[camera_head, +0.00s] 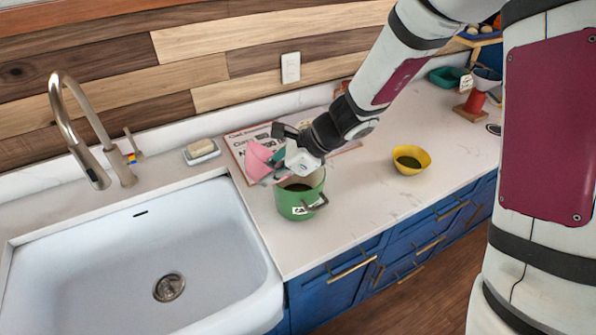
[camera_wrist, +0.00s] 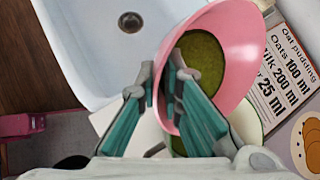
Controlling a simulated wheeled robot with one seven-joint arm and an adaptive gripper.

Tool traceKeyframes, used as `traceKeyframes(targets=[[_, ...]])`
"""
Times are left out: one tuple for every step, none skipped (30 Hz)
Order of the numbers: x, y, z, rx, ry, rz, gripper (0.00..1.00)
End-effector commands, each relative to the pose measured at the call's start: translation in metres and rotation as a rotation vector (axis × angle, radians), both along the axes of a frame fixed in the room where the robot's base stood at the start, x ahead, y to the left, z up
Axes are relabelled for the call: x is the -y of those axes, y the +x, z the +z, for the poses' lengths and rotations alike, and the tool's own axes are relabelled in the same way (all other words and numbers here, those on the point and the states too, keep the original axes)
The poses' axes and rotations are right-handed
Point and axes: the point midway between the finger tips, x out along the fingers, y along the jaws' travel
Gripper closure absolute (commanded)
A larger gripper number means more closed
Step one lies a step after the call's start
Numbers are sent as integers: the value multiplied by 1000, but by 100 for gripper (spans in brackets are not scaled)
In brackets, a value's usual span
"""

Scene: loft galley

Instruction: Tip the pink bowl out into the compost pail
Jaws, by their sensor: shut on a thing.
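The pink bowl (camera_head: 259,160) is tilted in the air, just above and to the left of the green compost pail (camera_head: 297,206). My gripper (camera_head: 276,174) is shut on the bowl's rim. In the wrist view my gripper's teal fingers (camera_wrist: 170,86) pinch the near wall of the bowl (camera_wrist: 240,38), and green contents (camera_wrist: 206,58) show inside it. The pail stands upright on the counter with a label and a handle at its front; something dark lies inside. The fingers and bowl hide much of the pail in the wrist view.
A white sink (camera_head: 130,240) with a tall tap lies left of the pail. A soap dish (camera_head: 202,151) and a printed recipe sheet (camera_head: 240,141) are behind. A yellow bowl (camera_head: 409,160) with dark green contents stands to the right, with clear counter between it and the pail.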

Motion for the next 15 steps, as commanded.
traceKeyframes(targets=[[1, 2, -1, -2, 6, -2, 100], [1, 2, -1, -4, 9, -1, 100], [1, 2, -1, -6, 14, -1, 100], [1, 2, -1, -7, 18, -1, 100], [1, 2, 0, -9, 23, 0, 100], [2, 2, 0, -11, 27, -1, 100], [2, 2, 1, -13, 31, -1, 100], [2, 2, 1, -14, 34, -1, 100], [2, 2, 1, -17, 39, -1, 100], [2, 3, 1, -19, 43, -2, 100], [2, 3, 2, -21, 47, -1, 100], [3, 3, 2, -23, 51, -2, 100], [3, 3, 2, -24, 55, -2, 100], [3, 3, 2, -26, 58, -2, 100], [3, 3, 3, -28, 63, -2, 100]])
